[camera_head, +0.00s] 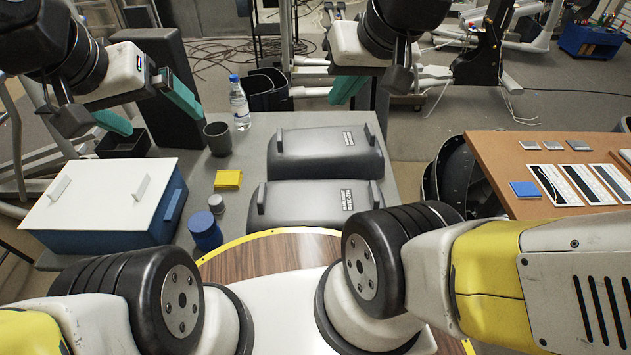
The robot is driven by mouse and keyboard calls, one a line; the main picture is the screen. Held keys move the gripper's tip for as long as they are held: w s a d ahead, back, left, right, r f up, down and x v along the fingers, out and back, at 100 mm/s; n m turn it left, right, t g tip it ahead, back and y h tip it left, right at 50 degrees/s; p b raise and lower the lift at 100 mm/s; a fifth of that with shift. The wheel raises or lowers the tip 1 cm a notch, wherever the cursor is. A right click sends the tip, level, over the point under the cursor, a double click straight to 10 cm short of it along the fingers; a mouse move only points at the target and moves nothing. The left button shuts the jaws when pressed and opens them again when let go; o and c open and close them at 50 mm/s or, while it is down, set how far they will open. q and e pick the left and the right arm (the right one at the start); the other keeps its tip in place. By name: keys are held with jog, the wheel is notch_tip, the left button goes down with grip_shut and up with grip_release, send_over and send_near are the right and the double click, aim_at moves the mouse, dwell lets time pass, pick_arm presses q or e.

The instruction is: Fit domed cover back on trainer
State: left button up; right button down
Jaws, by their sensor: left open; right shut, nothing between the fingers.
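Two dark grey domed covers lie on the grey table: the far cover (325,160) and the near cover (300,207). Each has upright tabs or handles and a white printed label. A black round housing (455,170), possibly part of the trainer, shows between the tables, partly hidden by my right arm. My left gripper (165,124) is open and empty above the table's far left side, its teal fingers wide apart. My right gripper (342,98) is shut and empty above the table's far edge, beyond the far cover.
A blue box with a white lid (95,205) stands at left. A water bottle (239,104), grey cup (218,138), yellow block (228,179) and blue cylinder (205,232) stand left of the covers. A brown bench (500,165) with cards is at right.

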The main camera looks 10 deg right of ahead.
jog(key=shift+w, duration=0.1)
jog(key=w+d+f+m+g, duration=0.1)
jog(key=w+f+g, duration=0.1)
jog(key=w+f, duration=0.35)
jog(key=w+f+m+g, duration=0.1)
jog(key=w+f+g, duration=0.2)
jog(key=w, duration=0.5)
jog(key=w+f+g, duration=0.1)
jog(key=f, duration=0.8)
jog(key=w+f+g+h, duration=0.1)
jog(key=w+f, duration=0.1)
jog(key=f, duration=0.7)
jog(key=w+d+f+g, duration=0.1)
jog(key=f+g, duration=0.1)
jog(key=f, duration=0.8)
jog(key=shift+w+m+h, duration=0.15)
jog(key=shift+m+h, duration=0.15)
jog(key=shift+m, duration=0.1)
